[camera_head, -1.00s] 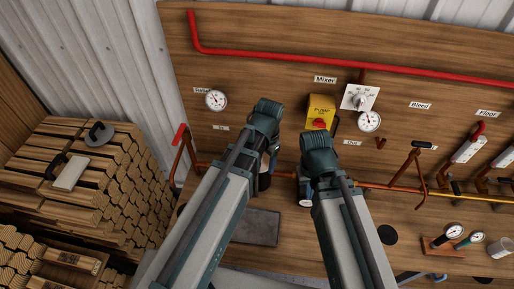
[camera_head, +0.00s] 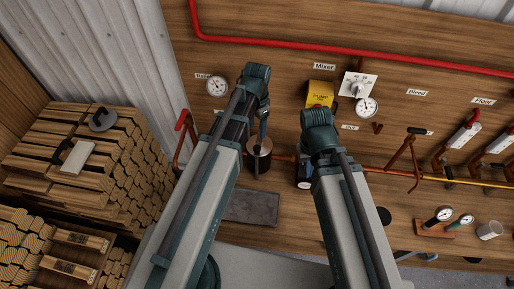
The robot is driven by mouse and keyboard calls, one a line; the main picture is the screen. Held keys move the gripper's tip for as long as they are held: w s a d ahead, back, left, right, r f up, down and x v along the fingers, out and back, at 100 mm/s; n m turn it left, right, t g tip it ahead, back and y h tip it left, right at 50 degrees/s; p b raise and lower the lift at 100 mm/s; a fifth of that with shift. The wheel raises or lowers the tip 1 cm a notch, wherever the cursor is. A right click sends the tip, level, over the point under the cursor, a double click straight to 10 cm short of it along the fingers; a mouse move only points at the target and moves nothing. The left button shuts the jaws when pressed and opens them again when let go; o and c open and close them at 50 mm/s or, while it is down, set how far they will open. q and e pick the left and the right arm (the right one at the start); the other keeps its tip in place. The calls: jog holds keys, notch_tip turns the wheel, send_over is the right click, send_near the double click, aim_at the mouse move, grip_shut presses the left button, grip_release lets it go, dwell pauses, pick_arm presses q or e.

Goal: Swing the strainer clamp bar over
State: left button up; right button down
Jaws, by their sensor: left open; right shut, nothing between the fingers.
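The strainer (camera_head: 259,160) is a brown cylindrical pot with a greyish top on the pipe at the bench's back. A slim grey-blue piece (camera_head: 263,126) stands up from its top; I cannot tell for certain whether it is the clamp bar. My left gripper (camera_head: 238,127) is a dark shape just left of and above the strainer, open, its fingertips largely hidden by my forearm. My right gripper (camera_head: 304,181) is low beside the pipe, right of the strainer, shut and empty, partly hidden by my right arm.
A red-handled lever (camera_head: 183,122) stands at the left. A yellow box (camera_head: 320,95), dials and a red pipe (camera_head: 300,42) are on the board. A grey plate (camera_head: 252,207) lies on the bench. Another lever (camera_head: 405,155) and small gauges stand at the right.

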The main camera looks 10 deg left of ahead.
aim_at(257, 147)
pick_arm(q)
notch_tip(257, 147, down, 12)
jog(key=b, duration=1)
jog(key=shift+r+b, duration=0.2)
jog(key=shift+b, duration=0.1)
grip_shut()
dwell(0.6)
